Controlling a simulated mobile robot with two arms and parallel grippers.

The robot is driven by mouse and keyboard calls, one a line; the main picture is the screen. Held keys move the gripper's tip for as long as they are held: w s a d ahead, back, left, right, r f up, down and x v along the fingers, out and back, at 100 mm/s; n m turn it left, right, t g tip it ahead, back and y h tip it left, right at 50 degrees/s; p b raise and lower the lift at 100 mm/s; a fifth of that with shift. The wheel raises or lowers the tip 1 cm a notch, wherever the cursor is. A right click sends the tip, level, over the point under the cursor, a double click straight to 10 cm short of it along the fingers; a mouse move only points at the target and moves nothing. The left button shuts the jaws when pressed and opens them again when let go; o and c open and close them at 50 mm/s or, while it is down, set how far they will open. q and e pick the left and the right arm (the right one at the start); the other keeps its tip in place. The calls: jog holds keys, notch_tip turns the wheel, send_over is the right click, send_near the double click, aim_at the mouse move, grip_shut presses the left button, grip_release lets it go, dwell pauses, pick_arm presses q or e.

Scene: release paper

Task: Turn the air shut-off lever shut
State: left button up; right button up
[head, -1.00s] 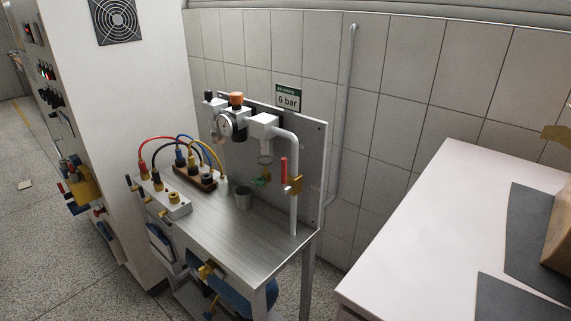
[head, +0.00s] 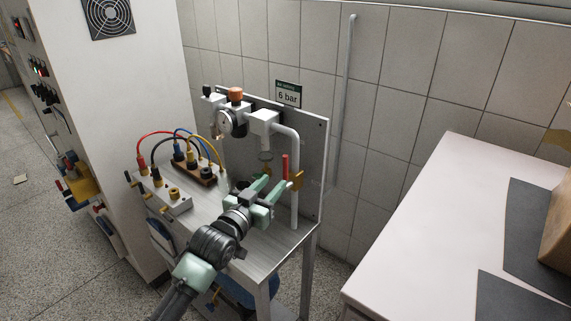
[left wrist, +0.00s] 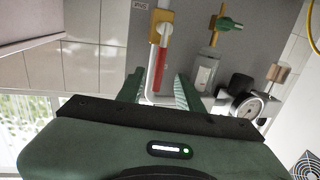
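The air shut-off lever (head: 285,166) is a red handle on a brass valve body (head: 297,181) on the white vertical pipe. The handle stands upright, in line with the pipe. In the left wrist view the red lever (left wrist: 159,66) appears between my fingers, beyond their tips. My left gripper (head: 275,182) is open, its two green fingers apart and pointing at the lever from the front. I cannot tell whether a finger touches it. My right gripper is not in view.
A pressure gauge (head: 228,124) and an orange knob (head: 235,94) are left of the pipe. A green-handled brass valve (left wrist: 226,23) is near the lever. A white table (head: 440,210) stands right.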

aim_at(284, 167)
pick_arm(q)
jog(key=w+d, duration=0.1)
jog(key=w, duration=0.1)
jog(key=w+d+r, duration=0.1)
jog(key=w, duration=0.1)
jog(key=w+d+p, duration=0.1)
jog(key=w, duration=0.1)
jog(key=shift+r, duration=0.25)
jog(key=shift+x, duration=0.8)
jog(key=shift+a, duration=0.1)
grip_shut()
dwell(0.5)
